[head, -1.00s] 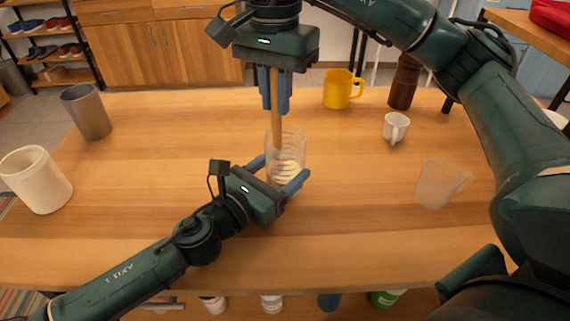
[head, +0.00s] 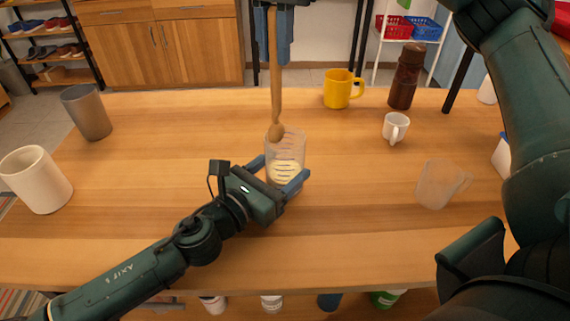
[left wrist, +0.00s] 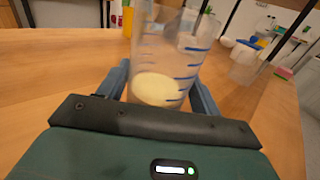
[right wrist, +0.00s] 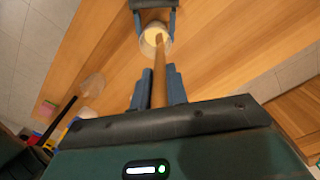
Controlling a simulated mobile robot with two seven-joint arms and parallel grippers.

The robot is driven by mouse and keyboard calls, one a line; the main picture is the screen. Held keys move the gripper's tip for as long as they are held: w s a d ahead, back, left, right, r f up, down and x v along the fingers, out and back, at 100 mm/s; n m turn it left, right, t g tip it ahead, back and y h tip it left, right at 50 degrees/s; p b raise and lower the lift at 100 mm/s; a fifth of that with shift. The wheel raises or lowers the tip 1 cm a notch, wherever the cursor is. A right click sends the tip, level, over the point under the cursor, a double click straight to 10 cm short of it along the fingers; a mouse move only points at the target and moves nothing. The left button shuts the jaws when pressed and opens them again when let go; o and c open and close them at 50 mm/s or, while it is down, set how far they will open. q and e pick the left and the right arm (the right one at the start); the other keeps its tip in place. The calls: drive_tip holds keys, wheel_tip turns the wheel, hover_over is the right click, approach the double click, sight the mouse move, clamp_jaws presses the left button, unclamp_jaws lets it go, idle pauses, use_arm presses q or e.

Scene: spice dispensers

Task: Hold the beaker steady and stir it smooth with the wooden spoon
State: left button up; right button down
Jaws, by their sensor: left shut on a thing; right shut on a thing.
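The clear beaker (head: 286,150) stands upright on the table with a pale cream content low inside; it also shows in the left wrist view (left wrist: 170,65). My left gripper (head: 283,178) is shut on the beaker, one finger on each side. My right gripper (head: 273,45) is above the beaker and shut on the wooden spoon (head: 275,85), which hangs upright. The spoon's bowl end is at the height of the beaker's rim, at its far left side; I cannot tell if it touches the rim. The spoon shows in the right wrist view (right wrist: 159,80) pointing toward the beaker.
A grey cup (head: 87,112) and a white canister (head: 37,180) stand at the left. A yellow mug (head: 338,90), a brown grinder (head: 405,78), a small white mug (head: 396,128) and a clear jug (head: 438,185) stand at the right. The table around the beaker is clear.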

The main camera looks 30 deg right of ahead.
sight(274, 6)
drive_tip(key=shift+r, duration=2.2)
use_arm(q)
drive_tip(key=o, duration=1)
drive_tip(key=shift+c, duration=0.2)
drive_tip(key=v, duration=1.2)
drive_tip(key=shift+s, duration=0.1)
